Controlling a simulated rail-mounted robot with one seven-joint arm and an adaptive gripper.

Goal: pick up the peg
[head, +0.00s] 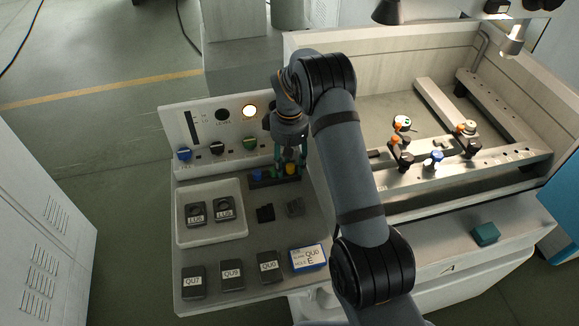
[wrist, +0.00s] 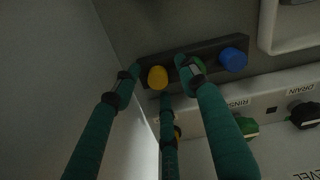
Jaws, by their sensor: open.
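A dark rack (head: 262,184) on the grey console holds a yellow peg (head: 291,169), a green peg and a blue peg (head: 256,175). In the wrist view, the yellow peg (wrist: 157,77) sits among the tips of my gripper (wrist: 160,74), with the fingers spread around it. The green peg (wrist: 197,66) is partly hidden behind one finger, and the blue peg (wrist: 233,59) stands clear at the right end of the rack. My gripper (head: 290,158) is open and points down over the rack's right end in the head view. I cannot tell whether any finger touches a peg.
A panel with coloured knobs (head: 184,154) and a lit lamp (head: 249,112) stands behind the rack. A white tray (head: 241,222) holds two dark blocks. More labelled blocks (head: 193,282) and a blue-edged card (head: 308,258) lie in front. The machine tank wall (head: 330,185) rises at the right.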

